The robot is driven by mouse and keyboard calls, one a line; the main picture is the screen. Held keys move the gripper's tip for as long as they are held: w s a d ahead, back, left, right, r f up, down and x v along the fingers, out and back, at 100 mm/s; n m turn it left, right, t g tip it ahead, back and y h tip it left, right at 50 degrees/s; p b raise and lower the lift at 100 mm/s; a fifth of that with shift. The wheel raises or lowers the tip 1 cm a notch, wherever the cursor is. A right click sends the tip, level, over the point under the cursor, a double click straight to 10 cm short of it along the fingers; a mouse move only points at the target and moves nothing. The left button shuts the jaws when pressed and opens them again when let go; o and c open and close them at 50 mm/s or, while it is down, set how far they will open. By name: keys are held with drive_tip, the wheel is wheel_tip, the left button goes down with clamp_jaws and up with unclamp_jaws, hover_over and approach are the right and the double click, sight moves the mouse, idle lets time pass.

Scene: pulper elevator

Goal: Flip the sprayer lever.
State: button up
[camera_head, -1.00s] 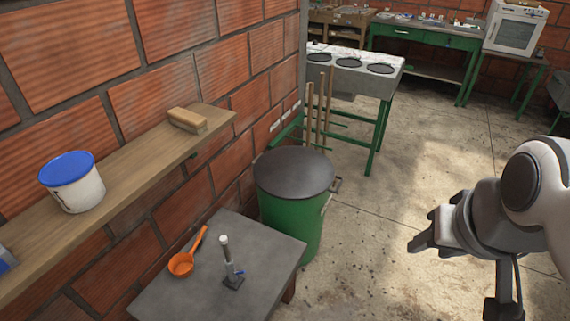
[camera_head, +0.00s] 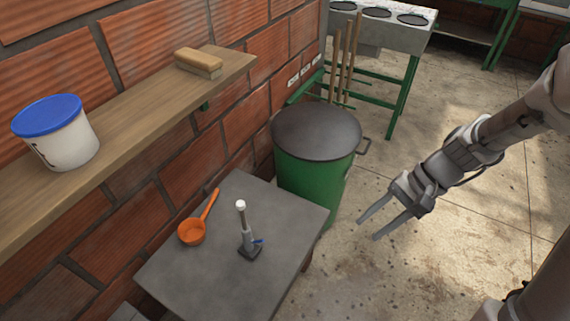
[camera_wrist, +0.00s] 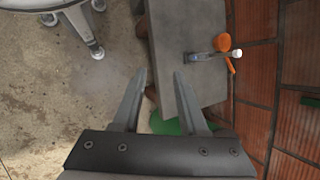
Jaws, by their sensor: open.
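The sprayer (camera_head: 245,230) stands upright on a small grey table (camera_head: 180,271). It has a grey body, a white top, a dark square base and a small blue lever (camera_head: 258,241) on its right side. My gripper (camera_head: 368,229) is open and empty, to the right of the table and apart from the sprayer. In the wrist view my gripper (camera_wrist: 161,80) has its two fingers spread with nothing between them.
An orange ladle (camera_head: 192,232) lies left of the sprayer. A green barrel with a dark lid (camera_head: 316,131) stands behind the table. A wooden shelf (camera_head: 130,112) on the brick wall holds a white bucket (camera_head: 66,145) and a brush (camera_head: 198,63). Floor right of the table is clear.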

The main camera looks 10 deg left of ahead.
drive_tip(key=w+a+f+m+g+y+b, duration=0.1)
drive_tip(key=a+f+m+y+b, duration=0.15)
drive_tip(key=f, duration=0.55)
drive_tip(key=a+f+m+y+b, duration=0.2)
drive_tip(key=f+y+b, duration=0.1)
drive_tip(key=f, duration=0.5)
drive_tip(key=m+t+y+b, duration=0.6)
drive_tip(key=m+y, duration=0.1)
drive_tip(key=m, duration=0.2)
approach(262, 241)
drive_tip(key=shift+n+h, duration=0.25)
drive_tip(key=a+b, duration=0.1)
drive_tip(key=a, duration=0.2)
drive_tip(key=w+a+b, duration=0.1)
drive_tip(key=a, duration=0.2)
drive_tip(key=w+a+b, duration=0.1)
drive_tip(key=a, duration=0.3)
drive_tip(key=shift+f, duration=0.15)
clamp_jaws()
